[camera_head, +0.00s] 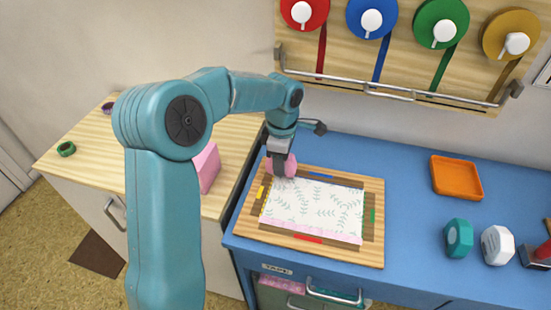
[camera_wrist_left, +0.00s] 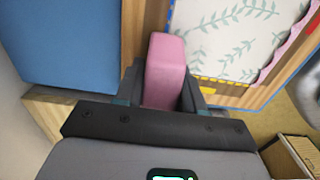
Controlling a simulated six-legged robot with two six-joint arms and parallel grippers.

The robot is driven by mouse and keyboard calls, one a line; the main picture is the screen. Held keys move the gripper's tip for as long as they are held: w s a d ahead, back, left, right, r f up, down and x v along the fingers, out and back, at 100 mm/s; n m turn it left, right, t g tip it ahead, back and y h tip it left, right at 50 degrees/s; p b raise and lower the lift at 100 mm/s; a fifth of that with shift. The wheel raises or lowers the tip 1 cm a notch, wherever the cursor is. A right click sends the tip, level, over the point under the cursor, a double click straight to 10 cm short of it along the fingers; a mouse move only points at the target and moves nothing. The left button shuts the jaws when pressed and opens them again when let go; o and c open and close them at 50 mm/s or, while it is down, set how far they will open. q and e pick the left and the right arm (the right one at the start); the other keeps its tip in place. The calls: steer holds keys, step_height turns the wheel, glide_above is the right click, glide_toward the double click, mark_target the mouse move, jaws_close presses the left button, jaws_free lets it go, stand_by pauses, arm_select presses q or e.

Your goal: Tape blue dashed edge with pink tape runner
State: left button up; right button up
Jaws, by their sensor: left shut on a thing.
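My left gripper (camera_head: 279,163) is shut on the pink tape runner (camera_head: 290,166) at the upper left corner of the patterned sheet (camera_head: 315,205). In the left wrist view the pink runner (camera_wrist_left: 166,70) sits between the two fingers (camera_wrist_left: 160,95), with the leafy sheet (camera_wrist_left: 230,40) beside it. The sheet lies on a wooden board (camera_head: 258,232) with a pink strip along its near edge. My right gripper is not in view.
Yellow (camera_head: 261,192), green (camera_head: 372,215) and red (camera_head: 293,237) marks sit around the sheet. An orange tray (camera_head: 456,177), a teal block (camera_head: 459,238) and a white block (camera_head: 497,245) stand to the right on the blue table. Ribbon spools hang on the wall rack.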

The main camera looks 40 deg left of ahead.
arm_select(q)
steer(key=shift+w+d, duration=0.4)
steer(key=shift+d, duration=0.35)
steer(key=shift+w+d, duration=0.45)
steer(key=shift+d, duration=0.25)
steer(key=shift+w+d, duration=0.4)
steer(key=shift+d, duration=0.35)
steer(key=shift+w+d+p, duration=0.25)
steer(key=shift+w+d, duration=0.35)
steer(key=shift+d, duration=0.5)
steer(key=shift+w+d+p, duration=0.3)
steer(key=shift+w+d, duration=0.25)
steer(key=shift+d, duration=0.5)
steer(key=shift+w+d+p, duration=0.25)
steer(key=shift+w+d, duration=0.35)
steer(key=shift+d, duration=0.5)
steer(key=shift+w+d+p, duration=0.25)
steer(key=shift+w+d, duration=0.2)
steer(key=shift+d, duration=0.35)
steer(key=shift+w+d+p, duration=0.2)
steer(key=shift+w+d, duration=0.2)
steer(key=shift+d, duration=0.4)
